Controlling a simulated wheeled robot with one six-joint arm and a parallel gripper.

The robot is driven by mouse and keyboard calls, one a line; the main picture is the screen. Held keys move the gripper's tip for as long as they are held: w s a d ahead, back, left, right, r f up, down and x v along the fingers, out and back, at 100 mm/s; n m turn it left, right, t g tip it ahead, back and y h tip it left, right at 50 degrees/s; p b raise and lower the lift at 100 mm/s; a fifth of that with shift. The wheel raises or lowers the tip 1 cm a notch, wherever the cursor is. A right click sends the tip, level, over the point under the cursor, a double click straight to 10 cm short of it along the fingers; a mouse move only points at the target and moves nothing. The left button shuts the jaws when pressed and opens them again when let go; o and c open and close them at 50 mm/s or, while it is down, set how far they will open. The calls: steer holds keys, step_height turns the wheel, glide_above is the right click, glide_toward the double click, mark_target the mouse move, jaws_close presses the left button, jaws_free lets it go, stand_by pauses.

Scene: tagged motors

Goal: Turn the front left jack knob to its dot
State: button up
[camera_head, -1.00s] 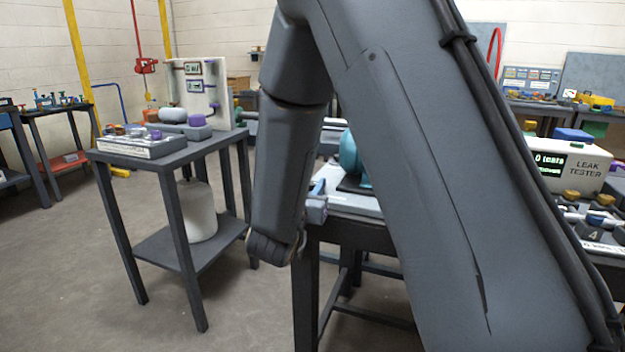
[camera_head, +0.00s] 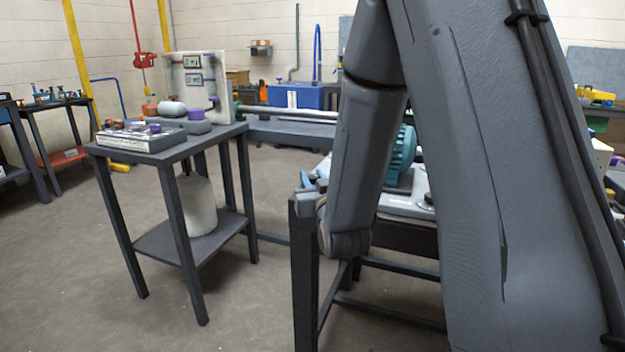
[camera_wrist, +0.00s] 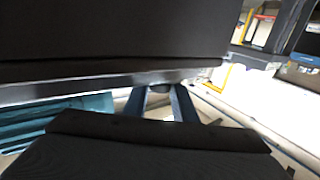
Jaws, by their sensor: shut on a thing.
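The teal motor (camera_head: 405,150) stands on a pale base plate (camera_head: 400,207) on a dark table, partly behind my arm. Its teal side also shows at the left of the wrist view (camera_wrist: 55,122). My gripper (camera_head: 312,190) is at the plate's left end by the table corner, partly hidden by my wrist. In the wrist view, large dark shapes fill the top and bottom, with a small dark rounded part between them. My gripper is shut on the front left jack knob, which is mostly hidden. I cannot make out its dot or pointer.
A blue box (camera_head: 290,96) is at the back. The floor between the tables is clear.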

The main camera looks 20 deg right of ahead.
mark_target(314, 179)
steer(key=shift+r, duration=0.1)
steer(key=o, duration=1)
steer(key=shift+o, duration=0.2)
steer(key=s+p, duration=0.1)
steer(key=s, duration=0.4)
steer(key=shift+s+a+p, duration=0.1)
steer(key=shift+s+p, duration=0.2)
steer(key=shift+p, duration=0.1)
steer(key=s+p, duration=0.1)
steer(key=p, duration=0.1)
steer(key=shift+r+p, duration=0.1)
steer(key=shift+p, duration=0.3)
steer(key=shift+s+p, duration=0.5)
steer(key=shift+p, duration=0.6)
